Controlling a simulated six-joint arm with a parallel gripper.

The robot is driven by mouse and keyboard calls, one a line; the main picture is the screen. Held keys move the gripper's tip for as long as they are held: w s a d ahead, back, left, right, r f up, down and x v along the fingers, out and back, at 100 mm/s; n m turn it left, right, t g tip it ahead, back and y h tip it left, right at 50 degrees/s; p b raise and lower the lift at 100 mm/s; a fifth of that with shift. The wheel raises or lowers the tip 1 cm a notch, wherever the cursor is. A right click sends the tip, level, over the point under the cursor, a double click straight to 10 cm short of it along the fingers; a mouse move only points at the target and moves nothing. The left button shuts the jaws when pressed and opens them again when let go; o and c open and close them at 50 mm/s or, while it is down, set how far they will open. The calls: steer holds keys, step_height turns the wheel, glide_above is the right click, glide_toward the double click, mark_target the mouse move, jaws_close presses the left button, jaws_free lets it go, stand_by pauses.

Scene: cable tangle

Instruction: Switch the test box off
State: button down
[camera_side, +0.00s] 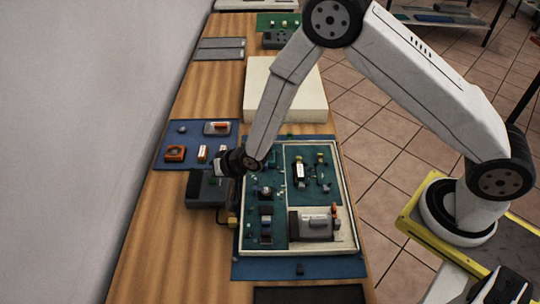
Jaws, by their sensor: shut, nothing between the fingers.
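A dark grey box (204,190), which looks like the test box, sits on the wooden table at the left edge of the framed board. My gripper (221,168) is shut and empty, low over the back right part of this box. Whether its tips touch the box cannot be told. Any switch on the box is hidden or too small to make out. A dark cable (228,215) shows between the box and the board frame.
The framed green board (305,165) with several parts and a grey unit (312,225) lies to the right on a blue mat (300,268). A blue mat (172,157) with orange parts lies behind the box. A cream block (285,92) stands farther back. The table's front left is clear.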

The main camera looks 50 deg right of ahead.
mark_target(216, 180)
steer(key=shift+r, duration=2.95)
steer(key=shift+d+r, duration=0.1)
steer(key=s+d+r+n+g+h, duration=0.1)
steer(key=s+d+r+n+g, duration=0.1)
steer(key=s+d, duration=0.7)
steer(key=s+d+r+n+g+h, duration=0.2)
steer(key=s+d+r+g, duration=0.2)
steer(key=s+d+r, duration=0.3)
steer(key=shift+s+d+r+n, duration=0.3)
steer(key=shift+s+d, duration=0.75)
steer(key=shift+s, duration=1.7)
steer(key=shift+f, duration=0.1)
